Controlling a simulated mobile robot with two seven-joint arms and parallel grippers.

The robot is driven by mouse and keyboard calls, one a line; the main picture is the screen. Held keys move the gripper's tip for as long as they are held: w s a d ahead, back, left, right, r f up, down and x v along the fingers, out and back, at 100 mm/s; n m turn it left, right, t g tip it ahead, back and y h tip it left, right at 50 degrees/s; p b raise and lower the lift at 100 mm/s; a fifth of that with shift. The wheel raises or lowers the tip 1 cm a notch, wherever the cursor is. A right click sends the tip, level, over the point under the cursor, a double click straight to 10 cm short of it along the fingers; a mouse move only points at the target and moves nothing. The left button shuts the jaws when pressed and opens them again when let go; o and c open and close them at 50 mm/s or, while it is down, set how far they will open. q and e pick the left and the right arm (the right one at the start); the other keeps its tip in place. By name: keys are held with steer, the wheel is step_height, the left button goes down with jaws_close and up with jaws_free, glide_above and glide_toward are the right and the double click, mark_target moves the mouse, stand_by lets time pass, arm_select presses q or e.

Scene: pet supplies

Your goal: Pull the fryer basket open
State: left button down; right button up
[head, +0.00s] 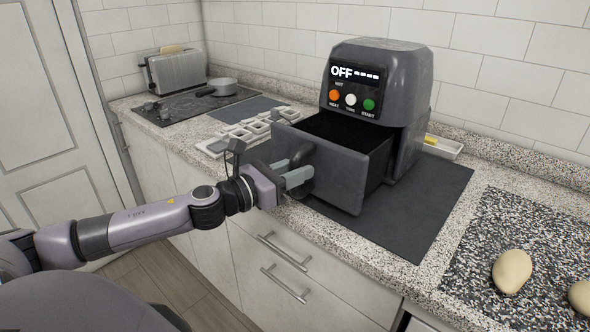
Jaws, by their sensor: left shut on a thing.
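The dark grey air fryer (384,75) stands on a dark mat on the counter, its display reading OFF. Its basket (345,183) is pulled well out toward me, and the dark inside shows from above as empty where visible. My left gripper (302,173) is at the front of the basket, shut on the basket handle (301,156). The fingers hide part of the handle. My right gripper is not in view.
A dark mat (420,215) lies under the fryer. Two potato-like items (512,270) lie on a speckled board at right. A white tray (442,147) is behind the fryer. A toaster (178,73), a pan (222,86) and a white divided rack (240,133) are at left.

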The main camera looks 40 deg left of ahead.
arm_select(q)
steer(key=shift+s, duration=0.25)
steer(key=c, duration=1)
jaws_free()
steer(key=shift+o, duration=0.2)
steer(key=shift+s, duration=0.1)
steer(key=b+v, duration=0.1)
steer(key=v, duration=0.6)
